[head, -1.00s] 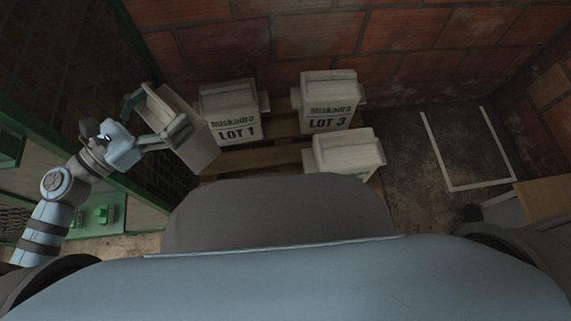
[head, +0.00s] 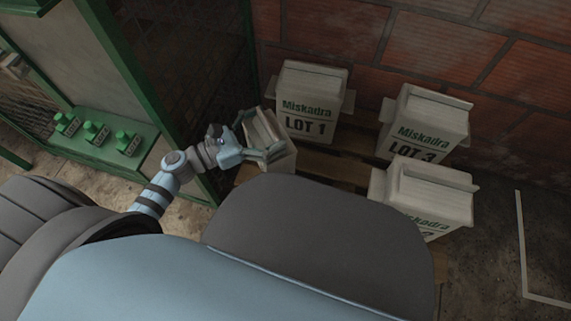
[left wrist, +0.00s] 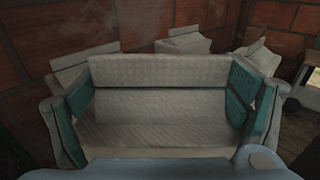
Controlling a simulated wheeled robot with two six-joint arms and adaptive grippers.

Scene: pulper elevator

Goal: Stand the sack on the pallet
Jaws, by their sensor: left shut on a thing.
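My left gripper (head: 260,135) is shut on a pale sack (head: 284,160), one finger on each side of its top. In the left wrist view the held sack (left wrist: 160,102) fills the middle between the teal fingers. It is at the left end of the wooden pallet (head: 345,172), left of and in front of the LOT 1 sack (head: 311,105). My body hides its lower part, so I cannot tell whether it touches the pallet. My right gripper is not in view.
The LOT 3 sack (head: 427,125) and a third sack (head: 425,195) with a partly hidden label stand on the pallet to the right. A brick wall (head: 375,35) is behind. A mesh panel with a green frame (head: 190,55) is close on the left. Green tagged items (head: 97,133) sit on a ledge.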

